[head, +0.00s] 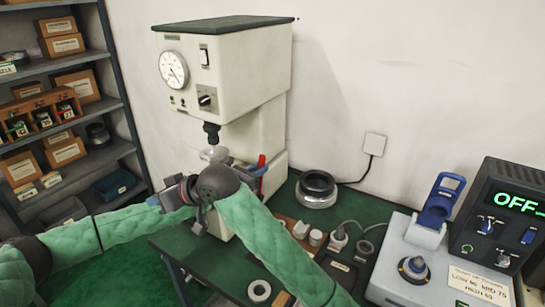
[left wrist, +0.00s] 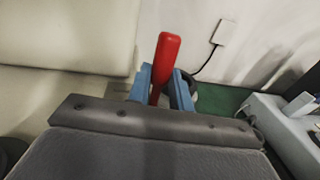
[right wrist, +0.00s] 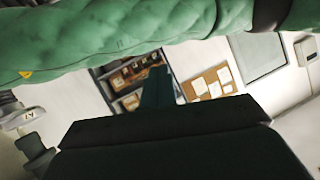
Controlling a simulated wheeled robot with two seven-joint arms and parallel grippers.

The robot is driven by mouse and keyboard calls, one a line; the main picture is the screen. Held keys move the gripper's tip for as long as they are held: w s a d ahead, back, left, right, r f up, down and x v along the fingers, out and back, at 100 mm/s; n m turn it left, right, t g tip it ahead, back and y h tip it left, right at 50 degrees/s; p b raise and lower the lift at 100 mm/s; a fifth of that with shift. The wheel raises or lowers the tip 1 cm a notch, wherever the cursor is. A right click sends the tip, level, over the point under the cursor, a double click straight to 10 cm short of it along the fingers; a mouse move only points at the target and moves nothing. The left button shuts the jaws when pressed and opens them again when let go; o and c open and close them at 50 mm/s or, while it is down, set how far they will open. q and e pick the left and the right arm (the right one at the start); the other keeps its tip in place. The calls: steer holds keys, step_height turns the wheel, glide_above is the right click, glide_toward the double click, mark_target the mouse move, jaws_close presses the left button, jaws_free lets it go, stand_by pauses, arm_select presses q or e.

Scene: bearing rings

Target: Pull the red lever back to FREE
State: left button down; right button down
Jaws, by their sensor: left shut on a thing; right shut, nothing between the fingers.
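The red lever (head: 262,160) stands at the lower right side of the cream press. In the left wrist view the red lever (left wrist: 166,60) rises upright between the blue fingers. My left gripper (left wrist: 161,88) is shut on it; in the head view the left gripper (head: 257,171) is partly hidden behind my right wrist. My right gripper (head: 154,200) is left of the press, pointing toward the shelves. Its fingers are shut and empty in the right wrist view (right wrist: 158,88). The lever's base and any FREE marking are hidden.
The press (head: 230,70) stands on a green bench. A dark-topped ring stack (head: 317,188) sits right of it. Shelves (head: 70,120) stand at left. My two arms cross in front of the press.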

steer(key=w+d+r+m+g, duration=0.1)
steer(key=w+d+r+g, duration=0.25)
steer(key=w+d, duration=0.9)
steer(key=w+d+f+m+h, duration=0.2)
steer(key=w+d, duration=0.8)
steer(key=d, duration=0.3)
steer(key=w+d+f+m+h, duration=0.1)
steer(key=w+d+f+h, duration=0.2)
steer(key=w+d, duration=0.85)
steer(key=s+a+f, duration=0.3)
steer(key=a+f, duration=0.4)
steer(key=shift+t, duration=0.45)
